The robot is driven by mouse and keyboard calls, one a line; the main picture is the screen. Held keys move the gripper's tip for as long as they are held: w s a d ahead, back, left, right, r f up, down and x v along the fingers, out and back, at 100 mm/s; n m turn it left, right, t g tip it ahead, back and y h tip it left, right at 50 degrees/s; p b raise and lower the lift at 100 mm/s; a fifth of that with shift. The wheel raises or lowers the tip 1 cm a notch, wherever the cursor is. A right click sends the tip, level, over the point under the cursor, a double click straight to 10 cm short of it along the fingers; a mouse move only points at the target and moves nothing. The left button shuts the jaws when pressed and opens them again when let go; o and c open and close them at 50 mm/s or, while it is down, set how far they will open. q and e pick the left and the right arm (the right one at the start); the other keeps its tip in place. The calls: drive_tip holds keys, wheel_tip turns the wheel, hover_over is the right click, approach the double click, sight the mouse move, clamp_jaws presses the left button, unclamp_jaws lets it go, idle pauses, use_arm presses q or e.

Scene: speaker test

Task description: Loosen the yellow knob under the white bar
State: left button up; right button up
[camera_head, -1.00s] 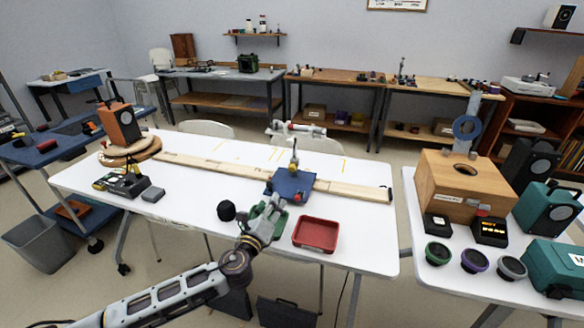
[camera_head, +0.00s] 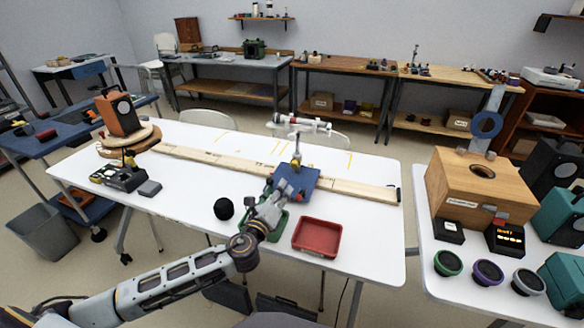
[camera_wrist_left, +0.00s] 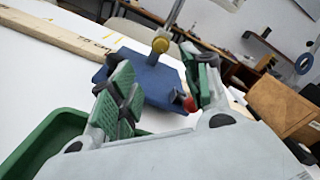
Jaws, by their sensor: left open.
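A yellow knob (camera_head: 296,164) sits on the post of a small stand with a blue base (camera_head: 308,184), below the white bar (camera_head: 302,123). In the left wrist view the yellow knob (camera_wrist_left: 160,45) shows beyond the fingers, near the gap between them. The blue base (camera_wrist_left: 155,82) also shows there, with a red knob (camera_wrist_left: 190,105) at its near side. My left gripper (camera_head: 275,200) is open at the base's near left edge, apart from the yellow knob. Its green-padded fingers (camera_wrist_left: 160,72) have nothing between them. My right gripper is out of view.
A long wooden ruler board (camera_head: 215,163) runs under the stand. A green tray (camera_wrist_left: 45,145) lies below my left gripper, and a red tray (camera_head: 317,237) is to its right. The white table (camera_head: 370,235) is clear at right.

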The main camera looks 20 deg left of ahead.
sight(293, 166)
use_arm(q)
drive_tip(key=shift+w, duration=0.15)
drive_tip(key=shift+w, duration=1.95)
drive_tip(key=shift+w+d, duration=0.1)
drive_tip(key=shift+w, duration=0.6)
drive_tip(key=shift+w+b, duration=0.35)
drive_tip(key=shift+w, duration=1.45)
drive_tip(key=shift+w+d, duration=0.15)
drive_tip(key=shift+w, duration=1.85)
drive_tip(key=shift+w+b, duration=0.3)
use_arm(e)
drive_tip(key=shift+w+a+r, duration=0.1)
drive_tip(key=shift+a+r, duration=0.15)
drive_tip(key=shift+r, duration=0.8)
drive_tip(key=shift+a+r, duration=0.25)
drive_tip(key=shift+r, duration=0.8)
use_arm(q)
drive_tip(key=shift+c, duration=0.2)
drive_tip(key=c, duration=1)
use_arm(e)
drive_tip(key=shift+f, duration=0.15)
